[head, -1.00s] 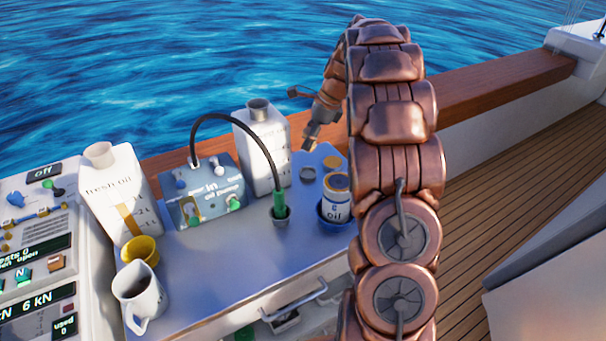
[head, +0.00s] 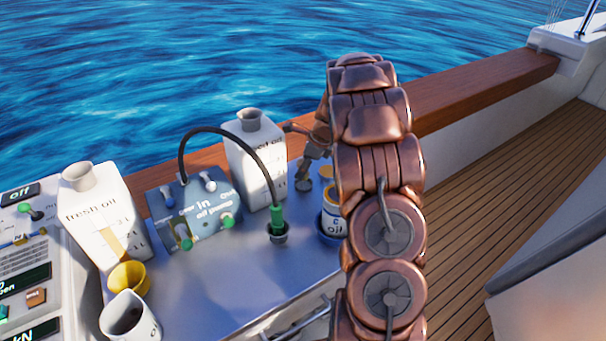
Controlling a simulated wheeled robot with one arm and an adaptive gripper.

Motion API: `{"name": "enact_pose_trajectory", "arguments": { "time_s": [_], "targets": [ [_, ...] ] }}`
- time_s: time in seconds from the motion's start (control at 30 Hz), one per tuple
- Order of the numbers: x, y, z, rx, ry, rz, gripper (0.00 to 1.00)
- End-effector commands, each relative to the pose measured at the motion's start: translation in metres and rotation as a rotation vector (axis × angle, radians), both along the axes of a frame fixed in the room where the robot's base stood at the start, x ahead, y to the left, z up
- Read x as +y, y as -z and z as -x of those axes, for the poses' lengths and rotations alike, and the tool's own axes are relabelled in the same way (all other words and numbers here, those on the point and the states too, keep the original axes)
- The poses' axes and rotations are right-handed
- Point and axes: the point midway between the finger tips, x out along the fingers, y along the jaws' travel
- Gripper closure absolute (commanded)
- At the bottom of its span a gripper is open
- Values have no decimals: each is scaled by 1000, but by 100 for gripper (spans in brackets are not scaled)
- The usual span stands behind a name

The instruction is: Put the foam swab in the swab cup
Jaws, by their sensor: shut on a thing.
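My gripper (head: 304,172) is low over the far right of the grey worktop, beside the white carton. It is small and partly hidden by my arm. Its fingers are shut on a small grey round piece (head: 303,186) at the worktop. I cannot tell whether this piece is the foam swab.
The oil can (head: 332,218) in its blue holder stands close, partly behind my arm. A fresh oil carton (head: 100,215), oil pump (head: 197,210) with black hose, second carton (head: 256,160), green plug (head: 277,218) and white mug (head: 130,318) occupy the worktop (head: 225,275). Its middle front is clear.

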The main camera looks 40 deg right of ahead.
Motion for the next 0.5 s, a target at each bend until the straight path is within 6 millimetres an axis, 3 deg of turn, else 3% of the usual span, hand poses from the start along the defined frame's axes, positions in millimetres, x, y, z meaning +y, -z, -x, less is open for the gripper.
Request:
{"name": "enact_pose_trajectory", "arguments": {
  "time_s": [0.2, 0.5],
  "targets": [
    [0, 27, 1, 4, 0, -3, 88],
    [-1, 29, 1, 1, 0, -2, 88]
  ]
}}
